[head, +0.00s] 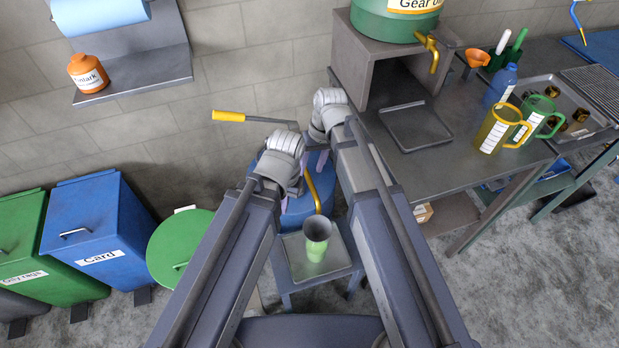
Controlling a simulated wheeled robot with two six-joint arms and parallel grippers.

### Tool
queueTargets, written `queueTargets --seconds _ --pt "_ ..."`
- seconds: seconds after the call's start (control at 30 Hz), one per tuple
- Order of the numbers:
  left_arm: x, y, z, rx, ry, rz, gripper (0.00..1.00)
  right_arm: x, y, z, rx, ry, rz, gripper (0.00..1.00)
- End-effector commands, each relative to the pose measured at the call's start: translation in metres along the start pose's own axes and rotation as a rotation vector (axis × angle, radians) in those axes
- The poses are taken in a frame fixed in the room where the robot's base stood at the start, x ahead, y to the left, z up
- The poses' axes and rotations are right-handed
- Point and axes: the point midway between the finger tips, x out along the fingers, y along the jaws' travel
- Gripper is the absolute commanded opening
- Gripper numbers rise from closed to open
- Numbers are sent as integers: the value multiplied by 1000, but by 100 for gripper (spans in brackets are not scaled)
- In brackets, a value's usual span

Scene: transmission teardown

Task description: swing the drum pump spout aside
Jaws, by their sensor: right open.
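The drum pump's yellow spout (312,190) curves down in the middle of the head view, its lower end above a green cup (317,250). The blue drum (298,212) stands behind the cup, partly hidden by my arms. The pump's lever with its yellow grip (229,116) reaches out to the left. My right gripper (319,162) is open over the drum, close to the spout's upper part; contact cannot be told. My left gripper (288,188) is over the drum to the left of the spout, its fingers mostly hidden, so its opening cannot be told.
The cup stands on a low stand with a grey tray top (345,262). A workbench (430,165) with jugs, trays and a green gear oil container (395,22) is at the right. Blue (95,230) and green bins line the left wall. Open floor lies at the lower right.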

Motion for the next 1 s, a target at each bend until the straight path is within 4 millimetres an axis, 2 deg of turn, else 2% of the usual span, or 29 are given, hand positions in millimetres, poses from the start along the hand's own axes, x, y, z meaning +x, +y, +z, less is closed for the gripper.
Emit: queueTargets --seconds 0.03,0.2,0.57,1.0 --pt "14 1 -1 0 0 0 0 14 1 0 -1 0 0 52" --pt "29 3 -2 0 0 0 0 30 1 0 -1 0 0 52" --pt "30 3 -2 0 0 0 0 31 0 0 -1 0 0 52" --pt "30 3 -2 0 0 0 0 31 0 0 -1 0 0 3"
